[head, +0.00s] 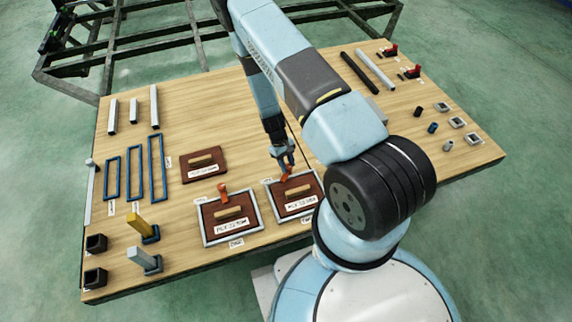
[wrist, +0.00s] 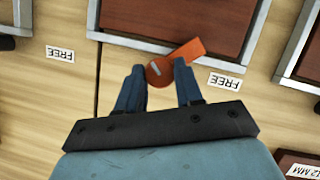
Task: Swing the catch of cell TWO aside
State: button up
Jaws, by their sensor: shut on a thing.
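Two grey-framed cells hold dark red-brown boards with wooden handles: a left cell frame (head: 207,232) and a right cell frame (head: 268,200). Their small cards are too blurred to tell which is TWO. My gripper (head: 286,168) is over the far edge of the right cell, shut on its orange catch (head: 288,178). In the wrist view my gripper (wrist: 159,70) has a finger on each side of the round pivot end of the catch (wrist: 190,50). The catch's arm points up and right, across the frame edge (wrist: 140,42). The left cell's orange catch (head: 222,189) is untouched.
A loose red-brown board (head: 202,174) with a handle lies behind the left cell. FREE cards (wrist: 225,81) lie beside the catch.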

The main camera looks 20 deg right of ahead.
jog(key=m, duration=0.1)
jog(key=m+y, duration=0.1)
jog(key=m, duration=0.1)
jog(key=m+y, duration=0.1)
jog(key=m, duration=0.1)
jog(key=shift+d, duration=0.25)
jog(key=shift+m+y, duration=0.7)
jog(key=shift+m, duration=1.1)
jog(key=o, duration=1)
jog(key=shift+r, duration=0.1)
jog(key=v, duration=1.3)
jog(key=shift+r, duration=0.2)
jog(key=shift+w+d, duration=0.1)
jog(key=shift+w, duration=0.05)
